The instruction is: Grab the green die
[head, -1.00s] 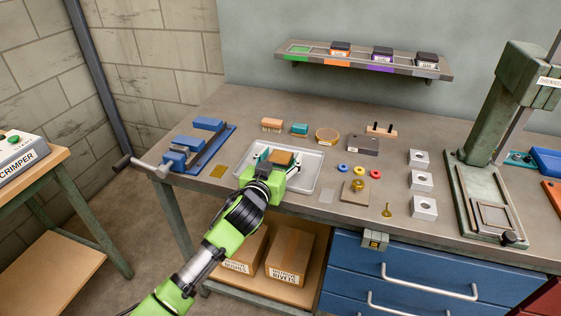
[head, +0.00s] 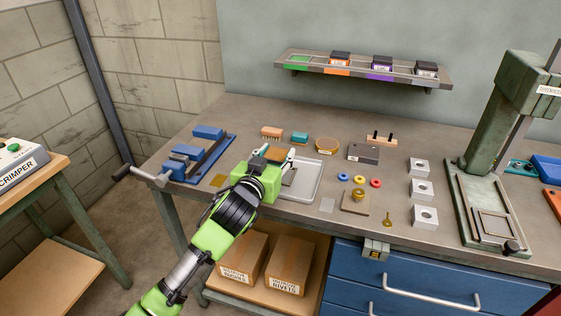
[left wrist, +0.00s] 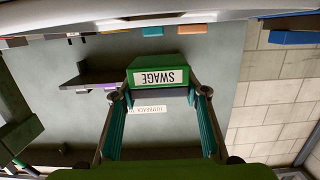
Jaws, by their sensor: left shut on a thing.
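The green die (left wrist: 157,76) shows in the left wrist view as a green block with a white label reading SWAGE, upside down in the picture. It sits between the two fingers of my left gripper (left wrist: 160,103), which is shut on it. In the head view, my left gripper (head: 273,154) is at the left part of the grey tray (head: 312,187). The brown top of the held block shows between its fingers, partly hidden by my gripper. My right gripper is in neither view.
A blue vise-like fixture (head: 198,152) stands left of the gripper. A shelf (head: 360,68) on the wall has a free green-marked place. A press (head: 485,170) stands at right.

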